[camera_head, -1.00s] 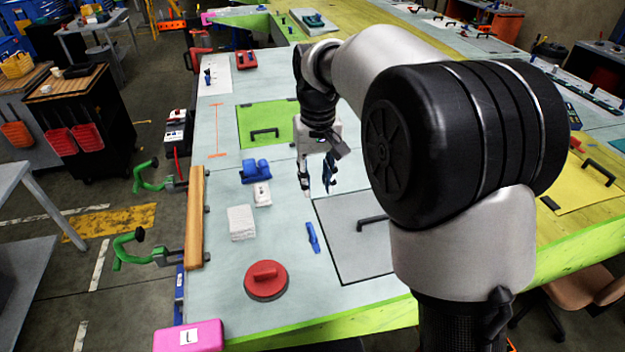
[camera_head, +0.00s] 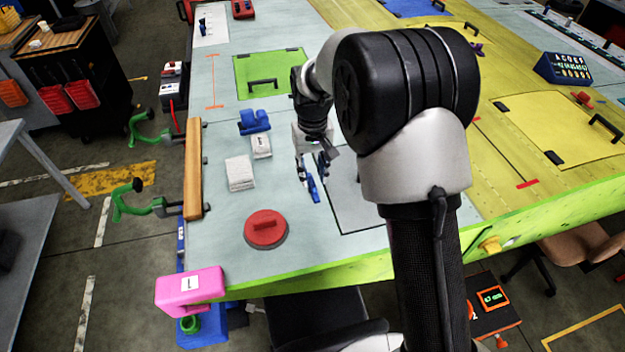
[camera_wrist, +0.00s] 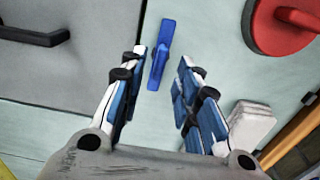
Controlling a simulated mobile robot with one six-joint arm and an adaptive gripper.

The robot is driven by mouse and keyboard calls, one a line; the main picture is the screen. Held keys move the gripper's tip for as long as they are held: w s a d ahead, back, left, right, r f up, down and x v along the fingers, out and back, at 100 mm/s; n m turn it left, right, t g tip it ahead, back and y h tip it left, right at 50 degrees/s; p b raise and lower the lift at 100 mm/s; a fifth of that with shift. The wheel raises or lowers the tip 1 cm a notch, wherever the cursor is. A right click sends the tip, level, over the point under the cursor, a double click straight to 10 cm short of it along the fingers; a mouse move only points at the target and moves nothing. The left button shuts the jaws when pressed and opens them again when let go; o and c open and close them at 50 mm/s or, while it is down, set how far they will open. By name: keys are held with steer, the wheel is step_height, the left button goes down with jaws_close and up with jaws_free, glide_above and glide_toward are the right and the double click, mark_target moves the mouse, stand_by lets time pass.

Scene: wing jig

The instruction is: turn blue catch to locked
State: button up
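The blue catch (camera_wrist: 160,55) is a slim blue bar on the pale table surface, beside the edge of the grey panel (camera_wrist: 60,55). In the head view the blue catch (camera_head: 313,188) lies just below my gripper (camera_head: 313,170), which partly covers it. My gripper (camera_wrist: 158,98) is open, with its two blue-padded fingers spread apart. In the wrist view the catch shows in line with the gap between the fingers, ahead of the fingertips. No contact with the catch is visible. I cannot tell the exact height of my gripper above it.
A red round piece with a handle (camera_head: 265,229), a white stack (camera_head: 240,172), a white block (camera_head: 261,146) and a blue clamp-like part (camera_head: 254,121) stand to the left. A black handle (camera_wrist: 35,36) rises from the grey panel. The surface right around the catch is clear.

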mark_target(312, 184)
steer(key=shift+f, duration=1.45)
jaws_close()
